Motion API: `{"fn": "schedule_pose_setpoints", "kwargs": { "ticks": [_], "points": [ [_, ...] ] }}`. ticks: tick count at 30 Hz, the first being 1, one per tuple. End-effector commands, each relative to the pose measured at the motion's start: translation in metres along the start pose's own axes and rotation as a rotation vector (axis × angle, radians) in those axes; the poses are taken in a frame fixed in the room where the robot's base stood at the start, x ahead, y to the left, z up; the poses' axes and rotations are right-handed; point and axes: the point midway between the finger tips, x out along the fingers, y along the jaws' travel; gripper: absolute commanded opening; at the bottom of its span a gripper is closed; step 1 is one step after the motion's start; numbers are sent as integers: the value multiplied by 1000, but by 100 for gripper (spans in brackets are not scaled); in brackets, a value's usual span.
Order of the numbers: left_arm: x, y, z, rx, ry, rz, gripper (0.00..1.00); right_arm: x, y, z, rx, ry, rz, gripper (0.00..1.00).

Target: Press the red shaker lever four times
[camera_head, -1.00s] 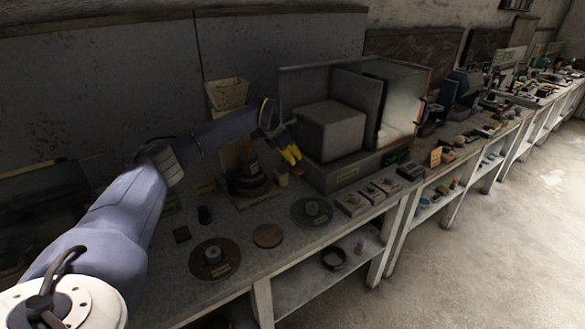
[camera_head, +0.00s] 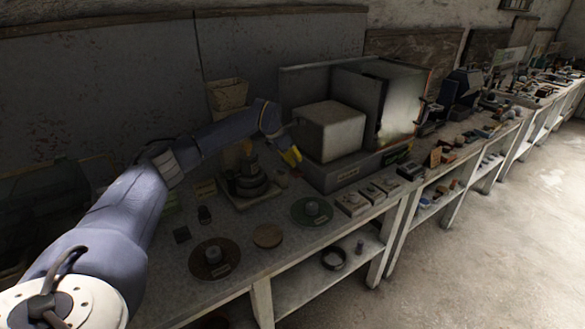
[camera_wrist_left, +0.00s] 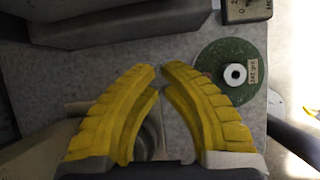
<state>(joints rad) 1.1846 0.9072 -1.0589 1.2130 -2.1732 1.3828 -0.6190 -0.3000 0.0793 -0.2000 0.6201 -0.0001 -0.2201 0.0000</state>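A dark round-based device with an amber-topped bottle (camera_head: 249,181), perhaps the shaker, stands on the bench beside my left gripper. A small red patch shows at the yellow fingers in the head view, but I cannot tell if it is the lever. My left gripper (camera_head: 292,158) is over the bench, between this device and the grey box. In the left wrist view, its yellow fingers (camera_wrist_left: 159,70) nearly meet at the tips, with nothing seen between them. A round grey part shows below them, mostly hidden. My right gripper is not in view.
A large grey box (camera_head: 331,130) stands close to the right of the gripper. A green disc (camera_head: 301,213) with a pale knob, a brown disc (camera_head: 204,262) and a tan disc (camera_head: 268,236) lie nearer the front edge. A light bin (camera_head: 228,95) is behind.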

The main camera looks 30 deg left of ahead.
Motion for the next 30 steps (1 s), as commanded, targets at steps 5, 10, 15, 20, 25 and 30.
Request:
{"fn": "schedule_pose_setpoints", "kwargs": {
  "ticks": [5,10,15,20,25,30],
  "points": [
    [2,-1,-2,0,2,-1,0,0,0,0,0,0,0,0],
    [4,-2,-2,0,2,-1,0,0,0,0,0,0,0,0],
    [5,-3,-3,0,2,-1,0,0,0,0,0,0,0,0],
    [6,-4,-4,0,2,-1,0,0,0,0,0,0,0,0],
    [8,-4,-5,0,2,-2,0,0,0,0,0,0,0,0],
    [9,-5,-5,0,3,-2,0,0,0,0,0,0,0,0]
  ]
}}
